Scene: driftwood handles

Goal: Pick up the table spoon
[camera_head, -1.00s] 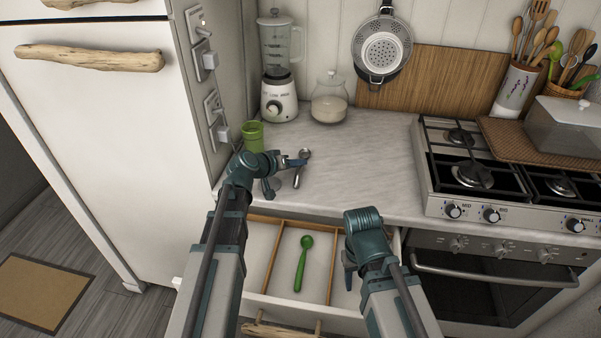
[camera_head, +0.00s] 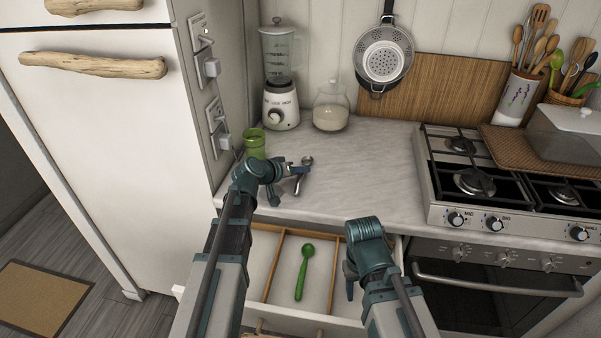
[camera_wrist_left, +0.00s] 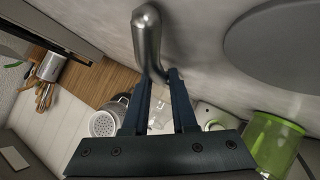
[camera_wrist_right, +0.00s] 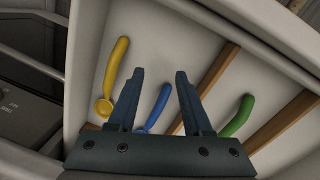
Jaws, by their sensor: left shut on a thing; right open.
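A metal spoon (camera_head: 307,160) is at the front left of the counter, its handle (camera_head: 296,188) toward the counter's front edge. My left gripper (camera_head: 291,178) is shut on this spoon. In the left wrist view the shiny spoon (camera_wrist_left: 149,40) runs up from between the left fingertips (camera_wrist_left: 157,80), its rounded end beyond them. I cannot tell whether it touches the counter. My right gripper (camera_wrist_right: 162,78) is open and empty, over the open drawer; in the head view this gripper (camera_head: 349,278) is partly hidden by its own arm.
The open drawer (camera_head: 320,262) has wooden dividers. It holds a green spoon (camera_head: 303,272), a yellow spoon (camera_wrist_right: 116,65) and a blue utensil (camera_wrist_right: 158,103). A green cup (camera_head: 255,145), blender (camera_head: 281,105) and jar (camera_head: 331,110) stand behind the left gripper. The middle counter is clear.

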